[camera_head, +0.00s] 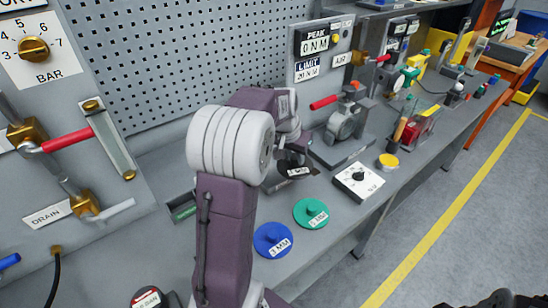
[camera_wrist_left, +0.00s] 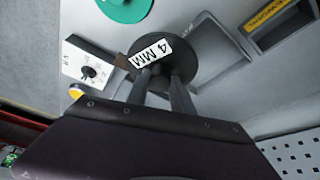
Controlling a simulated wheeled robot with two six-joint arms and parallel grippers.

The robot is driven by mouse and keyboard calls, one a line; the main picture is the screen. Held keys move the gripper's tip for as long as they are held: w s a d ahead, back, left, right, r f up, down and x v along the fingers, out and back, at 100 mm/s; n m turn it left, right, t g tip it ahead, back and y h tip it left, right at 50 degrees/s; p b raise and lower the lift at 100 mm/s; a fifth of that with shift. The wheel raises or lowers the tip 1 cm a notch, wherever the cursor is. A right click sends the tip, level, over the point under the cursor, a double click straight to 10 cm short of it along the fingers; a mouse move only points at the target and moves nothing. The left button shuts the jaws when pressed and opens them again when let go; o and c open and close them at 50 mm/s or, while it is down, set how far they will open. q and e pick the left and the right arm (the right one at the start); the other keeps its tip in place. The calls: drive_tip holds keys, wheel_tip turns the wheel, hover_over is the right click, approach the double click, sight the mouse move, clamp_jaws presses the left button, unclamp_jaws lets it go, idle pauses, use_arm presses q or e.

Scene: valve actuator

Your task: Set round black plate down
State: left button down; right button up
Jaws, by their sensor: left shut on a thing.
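The round black plate (camera_wrist_left: 176,44) has a white "4 MM" label and a central knob. In the left wrist view it lies at the tips of my left gripper (camera_wrist_left: 165,75), whose two fingers are shut on the knob. In the head view the plate (camera_head: 296,170) shows partly behind my left arm, over the bench beside the grey valve unit. My left gripper (camera_head: 290,150) is largely hidden there by the arm. I cannot tell whether the plate touches the surface below. My right gripper is not clearly seen.
A green disc (camera_head: 311,213) and a blue disc (camera_head: 272,240) lie near the bench's front edge. A white box with a black knob (camera_head: 358,181) and a yellow-topped round thing (camera_head: 388,161) are to the right. The grey valve (camera_head: 347,120) stands behind.

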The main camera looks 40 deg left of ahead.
use_arm(q)
drive_tip(key=shift+s+d+r, duration=0.15)
drive_tip(key=shift+d+r, duration=0.05)
drive_tip(key=shift+r, duration=0.15)
drive_tip(key=shift+s+a+f, duration=0.2)
drive_tip(key=shift+s+a, duration=0.25)
drive_tip(key=shift+a, duration=0.05)
drive_tip(key=p, duration=0.1)
approach(275, 169)
drive_tip(key=shift+w+r, duration=0.25)
drive_tip(key=shift+w, duration=0.6)
wheel_tip(275, 169, down, 4)
drive_tip(key=shift+a+f, duration=0.1)
drive_tip(key=shift+f, duration=0.05)
use_arm(e)
drive_tip(key=shift+s+d+r, duration=0.4)
drive_tip(key=shift+s+r, duration=0.2)
drive_tip(key=shift+r, duration=0.05)
